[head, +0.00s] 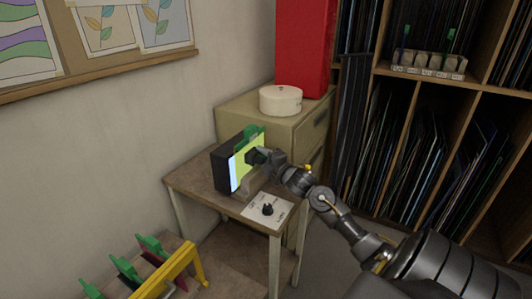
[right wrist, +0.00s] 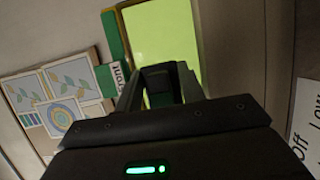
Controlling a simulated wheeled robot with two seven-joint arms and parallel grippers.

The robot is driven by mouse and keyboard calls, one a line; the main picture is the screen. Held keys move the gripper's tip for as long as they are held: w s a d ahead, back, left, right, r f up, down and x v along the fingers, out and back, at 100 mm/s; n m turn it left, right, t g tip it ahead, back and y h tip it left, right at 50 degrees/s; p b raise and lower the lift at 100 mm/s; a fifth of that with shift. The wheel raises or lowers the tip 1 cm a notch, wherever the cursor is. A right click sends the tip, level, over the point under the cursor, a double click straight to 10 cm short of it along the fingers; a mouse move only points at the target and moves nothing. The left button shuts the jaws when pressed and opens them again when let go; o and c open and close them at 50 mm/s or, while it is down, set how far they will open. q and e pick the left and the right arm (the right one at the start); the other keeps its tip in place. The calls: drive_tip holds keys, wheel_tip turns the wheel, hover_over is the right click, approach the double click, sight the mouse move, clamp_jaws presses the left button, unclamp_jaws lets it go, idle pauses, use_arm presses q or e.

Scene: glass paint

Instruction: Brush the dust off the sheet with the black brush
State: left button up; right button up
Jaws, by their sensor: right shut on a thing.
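A yellow-green sheet (head: 246,160) stands upright against the lit face of a dark box (head: 222,170) on a small table. It has a green edge piece at its top, and the sheet fills the upper middle of the right wrist view (right wrist: 165,40). My right gripper (head: 262,157) is in front of the sheet, shut on a small dark block, which looks like the black brush (right wrist: 160,84). The brush is at or very near the sheet's face; I cannot tell whether it touches. Dust cannot be made out. My left gripper is not in view.
The small table (head: 200,190) bears a white panel with a black knob (head: 267,209). A cabinet with a round white tin (head: 281,100) stands behind. A yellow rack (head: 170,272) with green-handled pieces is at lower left. Shelves (head: 430,130) fill the right.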

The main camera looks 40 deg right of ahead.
sight(255, 161)
drive_tip(key=shift+a, duration=0.25)
drive_tip(key=shift+s+a+p, duration=0.3)
drive_tip(key=shift+a, duration=0.55)
drive_tip(key=shift+s+a+p, duration=0.25)
drive_tip(key=shift+s+a, duration=0.05)
drive_tip(key=shift+a, duration=0.55)
drive_tip(key=shift+s+d+p, duration=0.3)
drive_tip(key=shift+s+p, duration=0.05)
drive_tip(key=shift+s, duration=0.6)
drive_tip(key=shift+s+d+p, duration=0.3)
drive_tip(key=shift+s+p, duration=0.05)
drive_tip(key=shift+s, duration=0.65)
drive_tip(key=shift+s+d+p, duration=0.3)
drive_tip(key=shift+s+p, duration=0.05)
drive_tip(key=shift+s, duration=0.6)
drive_tip(key=shift+s, duration=0.1)
drive_tip(key=s, duration=0.1)
drive_tip(key=s+d+p, duration=0.1)
drive_tip(key=shift+s, duration=0.35)
drive_tip(key=shift+a, duration=0.15)
